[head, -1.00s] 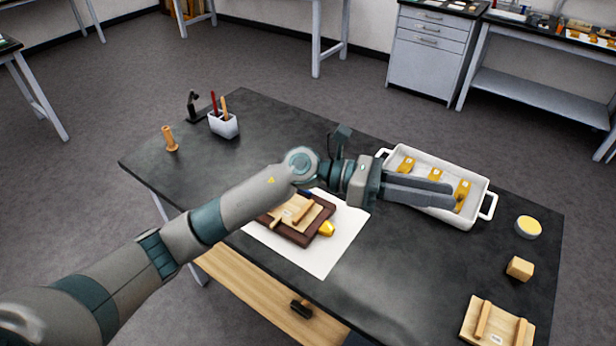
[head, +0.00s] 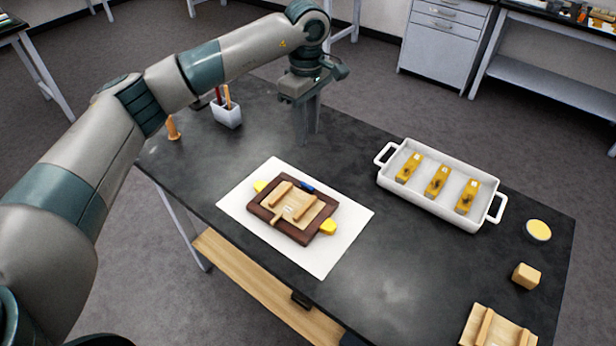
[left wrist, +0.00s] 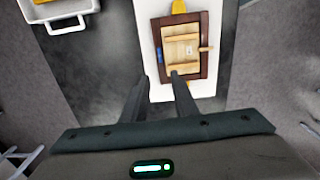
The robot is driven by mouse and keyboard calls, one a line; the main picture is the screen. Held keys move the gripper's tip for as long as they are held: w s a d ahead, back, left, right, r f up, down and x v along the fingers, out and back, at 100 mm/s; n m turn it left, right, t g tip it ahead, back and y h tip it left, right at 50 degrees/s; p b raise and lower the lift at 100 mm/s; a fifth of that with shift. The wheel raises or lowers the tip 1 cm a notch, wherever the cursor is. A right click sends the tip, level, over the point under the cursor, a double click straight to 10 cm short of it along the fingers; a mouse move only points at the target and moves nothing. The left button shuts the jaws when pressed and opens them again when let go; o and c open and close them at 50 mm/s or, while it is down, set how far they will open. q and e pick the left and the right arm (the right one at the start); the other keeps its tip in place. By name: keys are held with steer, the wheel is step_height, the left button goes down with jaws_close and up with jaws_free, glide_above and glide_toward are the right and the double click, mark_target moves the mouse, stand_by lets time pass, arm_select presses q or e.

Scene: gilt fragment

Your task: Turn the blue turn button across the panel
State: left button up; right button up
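A light wood panel (head: 297,204) with two raised bars sits in a dark brown frame (head: 258,208) on a white sheet. The blue turn button (head: 307,187) is at the frame's far side and appears to lie along the frame rather than across the panel. A wooden turn button (head: 277,217) on the opposite side reaches over the panel's edge. In the left wrist view the blue button (left wrist: 160,54) is at the frame's left side. My left gripper (head: 308,140) points down beyond the frame, apart from it, fingers apart and empty. My right gripper is not in view.
Yellow pieces (head: 328,227) protrude at two sides of the frame. A white tray (head: 430,203) with three yellow blocks stands to the right. A pen cup (head: 227,116), a wooden peg (head: 173,129), a yellow-topped dish (head: 538,230), a wooden cube (head: 525,276) and another panel (head: 497,329) are around.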

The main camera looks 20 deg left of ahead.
mark_target(307, 185)
arm_select(q)
steer(key=shift+f, duration=0.1)
step_height(307, 185, down, 16)
steer(key=p, duration=0.6)
steer(key=shift+p, duration=0.4)
steer(key=shift+f, duration=0.65)
steer(key=shift+c, duration=0.4)
jaws_close()
